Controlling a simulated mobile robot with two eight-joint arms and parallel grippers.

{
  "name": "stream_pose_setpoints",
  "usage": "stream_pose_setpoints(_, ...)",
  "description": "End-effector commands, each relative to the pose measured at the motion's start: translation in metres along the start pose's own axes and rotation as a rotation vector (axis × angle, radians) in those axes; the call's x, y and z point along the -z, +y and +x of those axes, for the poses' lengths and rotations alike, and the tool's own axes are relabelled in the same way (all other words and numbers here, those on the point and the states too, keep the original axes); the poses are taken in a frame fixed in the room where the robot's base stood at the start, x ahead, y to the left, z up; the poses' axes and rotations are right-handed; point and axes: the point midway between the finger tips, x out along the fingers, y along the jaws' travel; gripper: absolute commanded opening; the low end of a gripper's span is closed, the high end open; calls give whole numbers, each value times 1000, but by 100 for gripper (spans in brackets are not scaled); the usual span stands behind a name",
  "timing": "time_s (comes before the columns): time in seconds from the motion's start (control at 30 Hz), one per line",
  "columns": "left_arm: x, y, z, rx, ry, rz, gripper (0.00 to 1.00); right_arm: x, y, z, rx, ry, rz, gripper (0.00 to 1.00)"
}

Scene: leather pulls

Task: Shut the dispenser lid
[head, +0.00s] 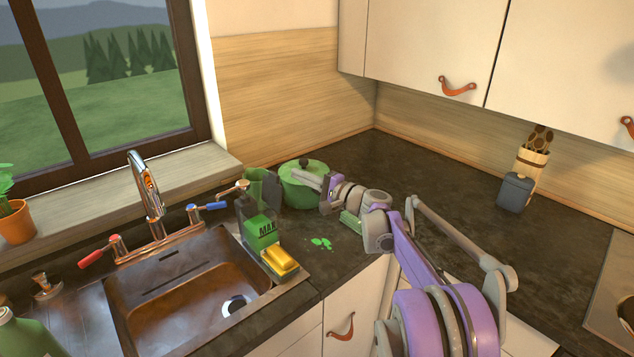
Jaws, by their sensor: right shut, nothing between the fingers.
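A dark bottle-shaped dispenser (262,232) with a green label and a metal spout stands at the right rear corner of the sink. Whether a lid on it is open or shut is too small to tell. My right arm comes in from the lower right. Its gripper (308,179) is shut and empty, in front of a green pot (298,194) to the right of the dispenser. I cannot tell whether it touches the pot. My left gripper is out of view.
A yellow sponge (279,262) lies right in front of the dispenser. A green jug (270,187) stands behind it. Green spots (321,243) mark the counter. A grey-blue container (515,192) stands at the right.

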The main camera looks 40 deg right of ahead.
Motion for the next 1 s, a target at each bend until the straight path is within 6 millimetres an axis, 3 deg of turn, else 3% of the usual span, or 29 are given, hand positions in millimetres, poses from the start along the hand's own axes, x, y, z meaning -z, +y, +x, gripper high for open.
stream_pose_setpoints(0.1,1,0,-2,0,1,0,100,-18,-1,7,0,-2,0,0)
stream_pose_setpoints(0.3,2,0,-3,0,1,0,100,-36,0,11,0,-1,-1,0)
stream_pose_setpoints(1.0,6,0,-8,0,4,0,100,-44,-2,13,-12,-1,-46,0)
